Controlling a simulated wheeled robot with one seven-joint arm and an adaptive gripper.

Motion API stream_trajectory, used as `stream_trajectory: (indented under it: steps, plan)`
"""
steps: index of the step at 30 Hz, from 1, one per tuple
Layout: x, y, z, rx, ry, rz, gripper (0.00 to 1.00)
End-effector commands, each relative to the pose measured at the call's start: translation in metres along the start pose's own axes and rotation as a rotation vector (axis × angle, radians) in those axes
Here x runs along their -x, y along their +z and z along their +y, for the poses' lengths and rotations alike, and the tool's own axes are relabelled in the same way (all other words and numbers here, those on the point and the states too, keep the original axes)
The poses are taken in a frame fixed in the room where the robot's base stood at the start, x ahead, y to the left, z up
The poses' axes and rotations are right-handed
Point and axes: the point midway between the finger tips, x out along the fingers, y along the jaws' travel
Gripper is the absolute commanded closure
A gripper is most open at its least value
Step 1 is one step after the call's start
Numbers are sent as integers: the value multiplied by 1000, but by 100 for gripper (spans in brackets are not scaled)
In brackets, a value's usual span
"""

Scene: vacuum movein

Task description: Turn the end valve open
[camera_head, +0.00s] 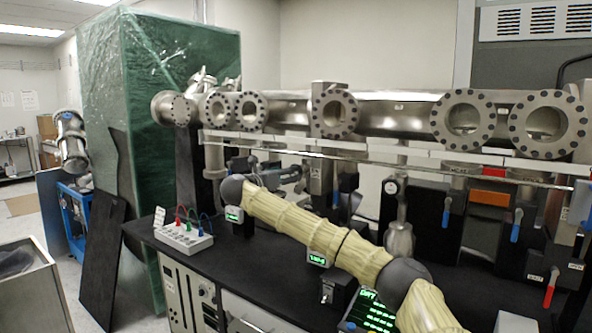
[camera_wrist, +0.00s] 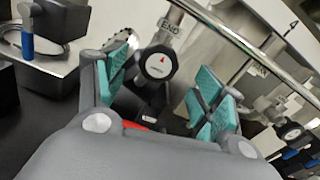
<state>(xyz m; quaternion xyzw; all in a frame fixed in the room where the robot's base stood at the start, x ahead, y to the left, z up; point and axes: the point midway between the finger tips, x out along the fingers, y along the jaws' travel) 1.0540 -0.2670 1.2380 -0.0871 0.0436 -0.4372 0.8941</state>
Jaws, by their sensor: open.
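The end valve is a round black knob (camera_wrist: 158,65) with a white face and a red mark, near the middle of the wrist view. A tag reading END (camera_wrist: 170,26) hangs just above it on a metal tube. My gripper (camera_wrist: 162,76) is open, with teal pads on either side of the knob. The knob shows between the pads; I cannot tell how far in front of them it is, and I see no clear contact. In the head view my arm reaches left over the bench, and I cannot make out the fingers or the end valve there.
A flanged steel chamber (camera_head: 395,112) runs above a rail. Another valve knob (camera_wrist: 292,132) is at the right of the wrist view. A box with colored cables (camera_head: 184,237) sits on the black bench (camera_head: 150,233). Valves with blue (camera_head: 517,225) and red (camera_head: 551,287) handles hang at right.

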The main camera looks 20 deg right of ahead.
Motion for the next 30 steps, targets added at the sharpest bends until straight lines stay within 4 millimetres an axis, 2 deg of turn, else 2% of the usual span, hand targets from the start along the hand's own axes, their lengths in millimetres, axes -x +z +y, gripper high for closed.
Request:
stream_trajectory:
  steps: [6, 12, 18, 25, 26, 30]
  plan:
    - [-35, 0, 0, 2, -1, 2, 31]
    - [-56, 1, 0, 1, 0, -1, 31]
    - [-64, 0, 0, 2, 1, -1, 31]
    - [-65, 0, 1, 2, 1, -1, 31]
    - [-65, 0, 1, 2, 1, -1, 33]
    - [-65, 0, 1, 2, 1, -1, 58]
